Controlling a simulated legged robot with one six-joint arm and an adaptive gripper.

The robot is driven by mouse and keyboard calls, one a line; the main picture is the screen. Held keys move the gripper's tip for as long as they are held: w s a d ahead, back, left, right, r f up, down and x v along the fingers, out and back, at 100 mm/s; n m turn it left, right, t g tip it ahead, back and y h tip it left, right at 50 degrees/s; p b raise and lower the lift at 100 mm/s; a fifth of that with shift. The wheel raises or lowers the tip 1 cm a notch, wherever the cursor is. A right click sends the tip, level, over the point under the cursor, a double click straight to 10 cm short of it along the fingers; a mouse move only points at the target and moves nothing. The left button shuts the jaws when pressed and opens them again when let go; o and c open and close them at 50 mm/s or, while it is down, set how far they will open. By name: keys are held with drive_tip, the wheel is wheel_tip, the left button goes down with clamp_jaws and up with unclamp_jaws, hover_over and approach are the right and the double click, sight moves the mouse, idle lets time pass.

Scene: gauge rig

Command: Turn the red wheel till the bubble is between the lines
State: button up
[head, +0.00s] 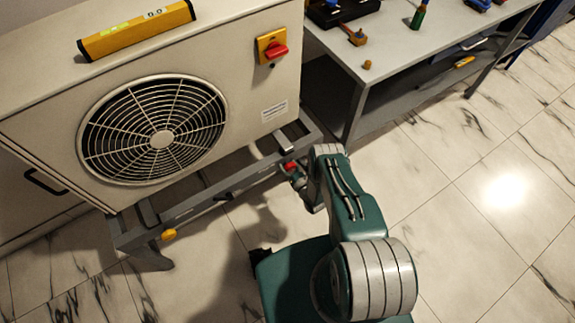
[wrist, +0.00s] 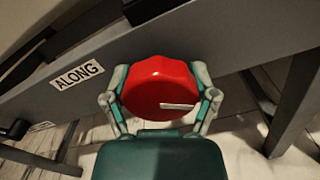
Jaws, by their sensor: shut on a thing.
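The red wheel (wrist: 160,88) sits on the grey rail of the stand, with a white mark on its face pointing right in the wrist view. My gripper (wrist: 161,95) has its two fingers on either side of the wheel, shut on it. In the head view a bit of the red wheel (head: 290,166) shows beside my gripper (head: 297,178), mostly hidden by my arm. A yellow spirit level (head: 137,32) lies on top of the white fan unit. Its vial (head: 154,13) is small, and I cannot tell where the bubble stands between the lines.
The white fan unit (head: 45,117) rests on the grey stand (head: 190,205). A red-handled switch (head: 277,50) is on the unit's side.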

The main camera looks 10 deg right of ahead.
drive_tip(key=shift+s+f, duration=0.3)
drive_tip(key=o, duration=1)
drive_tip(key=shift+w+r, duration=0.1)
drive_tip(key=v, duration=1.2)
